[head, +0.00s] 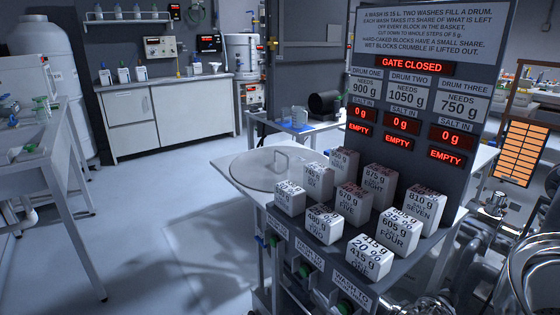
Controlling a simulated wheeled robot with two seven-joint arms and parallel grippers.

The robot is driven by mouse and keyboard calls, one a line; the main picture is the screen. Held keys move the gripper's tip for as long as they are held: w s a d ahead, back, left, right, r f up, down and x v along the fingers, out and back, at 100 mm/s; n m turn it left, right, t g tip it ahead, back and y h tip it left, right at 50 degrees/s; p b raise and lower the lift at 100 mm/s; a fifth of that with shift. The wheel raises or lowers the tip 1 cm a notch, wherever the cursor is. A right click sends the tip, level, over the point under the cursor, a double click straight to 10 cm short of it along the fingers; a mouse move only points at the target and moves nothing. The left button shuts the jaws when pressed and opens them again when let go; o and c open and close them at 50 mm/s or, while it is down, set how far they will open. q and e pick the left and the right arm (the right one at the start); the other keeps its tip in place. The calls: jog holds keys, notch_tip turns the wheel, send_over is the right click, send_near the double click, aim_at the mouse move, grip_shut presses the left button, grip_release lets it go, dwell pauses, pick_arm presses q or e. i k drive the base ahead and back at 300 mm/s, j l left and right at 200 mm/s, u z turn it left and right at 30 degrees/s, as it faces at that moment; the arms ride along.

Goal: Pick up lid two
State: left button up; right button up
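I see no other lid clearly. Neither of my grippers can be made out in the head view.
Several labelled white blocks (325,224) stand on a dark stand beside the lid. A tall panel (410,75) reading "GATE CLOSED" rises behind them. Shiny metal pipework (535,275) crowds the lower right. The floor (165,215) at left is clear.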

aim_at(260, 169)
jog(key=i+j+z, duration=0.1)
jog(key=i+j, duration=0.15)
jog(key=i+j+z, duration=0.1)
jog(key=j, duration=0.3)
jog(key=i+j+z, duration=0.1)
jog(key=i+j, duration=0.25)
jog(key=i+j+z, duration=0.1)
jog(key=j, duration=0.25)
jog(key=i+j+z, duration=0.1)
jog(key=i+j, duration=0.15)
jog(key=j, duration=0.15)
jog(key=i+j+z, duration=0.1)
jog(key=j, duration=0.3)
jog(key=i+j+z, duration=0.1)
jog(key=i+j, duration=0.15)
jog(key=i+j+z, duration=0.1)
jog(key=i+j, duration=0.15)
jog(key=j, duration=0.2)
jog(key=i+j+z, duration=0.1)
jog(key=j, duration=0.3)
jog(key=i+j+z, duration=0.15)
jog(key=i+j, duration=0.15)
jog(key=i+j+z, duration=0.1)
jog(key=i, duration=0.25)
jog(key=i+j+z, duration=0.15)
jog(key=i+j, duration=0.1)
jog(key=i, duration=0.05)
